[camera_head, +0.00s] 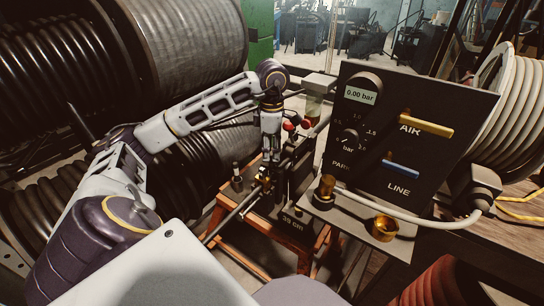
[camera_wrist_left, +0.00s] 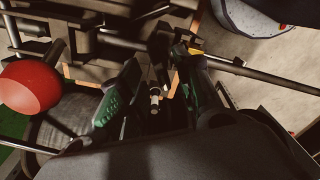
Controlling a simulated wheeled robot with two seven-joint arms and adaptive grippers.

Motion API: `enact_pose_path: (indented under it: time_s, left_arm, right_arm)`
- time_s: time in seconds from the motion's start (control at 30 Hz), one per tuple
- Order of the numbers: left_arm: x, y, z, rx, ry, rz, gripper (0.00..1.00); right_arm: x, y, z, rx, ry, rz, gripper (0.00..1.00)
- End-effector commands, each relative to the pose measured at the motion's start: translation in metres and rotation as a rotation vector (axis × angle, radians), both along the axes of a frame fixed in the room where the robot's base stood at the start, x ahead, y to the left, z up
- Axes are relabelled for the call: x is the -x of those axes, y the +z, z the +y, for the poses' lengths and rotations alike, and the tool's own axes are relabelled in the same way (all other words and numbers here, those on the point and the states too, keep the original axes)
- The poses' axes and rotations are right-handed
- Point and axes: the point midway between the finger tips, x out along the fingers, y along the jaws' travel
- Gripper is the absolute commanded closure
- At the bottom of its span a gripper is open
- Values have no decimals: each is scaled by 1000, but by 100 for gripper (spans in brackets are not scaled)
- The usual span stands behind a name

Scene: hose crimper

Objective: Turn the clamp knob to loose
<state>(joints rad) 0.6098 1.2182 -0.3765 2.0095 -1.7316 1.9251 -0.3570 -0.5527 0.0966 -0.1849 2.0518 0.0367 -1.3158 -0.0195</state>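The crimper (camera_head: 295,222) is a dark unit marked "39 cm" on a wooden stand. My left gripper (camera_head: 265,180) reaches down over it from above. In the wrist view my left gripper (camera_wrist_left: 160,62) has its two green-sided fingers apart, with a dark part between the tips. A small silvery fitting (camera_wrist_left: 155,98) shows in the gap. I cannot tell whether the fingers touch anything. A red ball (camera_wrist_left: 30,87) is beside the left finger. I cannot surely pick out the clamp knob or its setting; the gripper hides part of the crimper. My right gripper is out of view.
A black panel (camera_head: 420,110) reading "0.00 bar" stands right of the crimper, with a yellow handle (camera_head: 427,123) and a blue handle (camera_head: 401,169). A brass cup (camera_head: 384,228) and a grey hose are in front of it. Large hose reels (camera_head: 190,40) crowd the left.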

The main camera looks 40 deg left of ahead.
Motion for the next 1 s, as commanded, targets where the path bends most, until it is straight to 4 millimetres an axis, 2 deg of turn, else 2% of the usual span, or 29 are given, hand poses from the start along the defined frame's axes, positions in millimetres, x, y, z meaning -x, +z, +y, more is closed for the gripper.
enact_pose_path:
  time_s: [0.23,0.63,0.9,1.0]
  left_arm:
    - [0,-18,0,0,0,0,66]
    - [0,-22,0,0,0,-1,66]
    - [0,-21,0,0,0,0,100]
    - [0,-21,0,1,0,-1,100]
  right_arm:
    - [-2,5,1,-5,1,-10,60]
    - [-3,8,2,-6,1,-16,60]
    - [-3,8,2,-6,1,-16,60]
    - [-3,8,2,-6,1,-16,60]
